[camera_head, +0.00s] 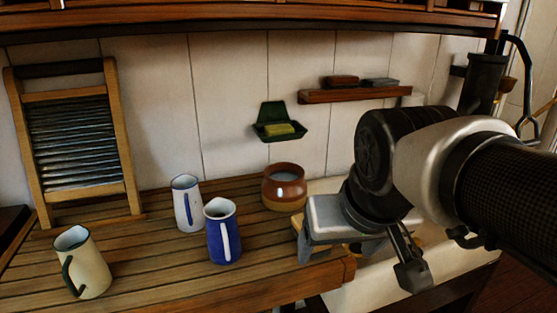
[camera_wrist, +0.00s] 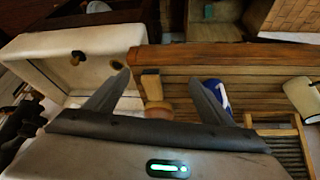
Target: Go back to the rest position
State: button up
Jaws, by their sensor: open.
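My gripper (camera_head: 357,262) is at the right of the head view, at the right end of the slatted wooden counter (camera_head: 150,275), near the edge of the white sink. Its two fingers are spread apart with nothing seen between them. In the wrist view my gripper (camera_wrist: 160,78) also shows its fingers wide apart. The wrist view has the sink (camera_wrist: 85,40) on the left and the wooden counter (camera_wrist: 200,60) on the right. The gripper's height above the counter is hard to tell.
A brown pot (camera_head: 285,190) stands left of my gripper. A blue jug (camera_head: 222,240), a white jug (camera_head: 187,210) and a cream jug (camera_head: 85,270) stand on the counter. A washboard (camera_head: 75,145) leans at the wall. A soap dish (camera_head: 275,135) and a small shelf (camera_head: 355,94) hang there.

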jog(key=shift+m, duration=0.3)
jog(key=s, duration=0.1)
jog(key=s+d+f, duration=0.1)
jog(key=s+d, duration=0.1)
jog(key=shift+s+d+f, duration=0.1)
jog(key=shift+s+f, duration=0.1)
jog(key=shift+f, duration=0.15)
jog(key=shift+r, duration=0.1)
notch_tip(320, 180, up, 6)
jog(key=p, duration=0.6)
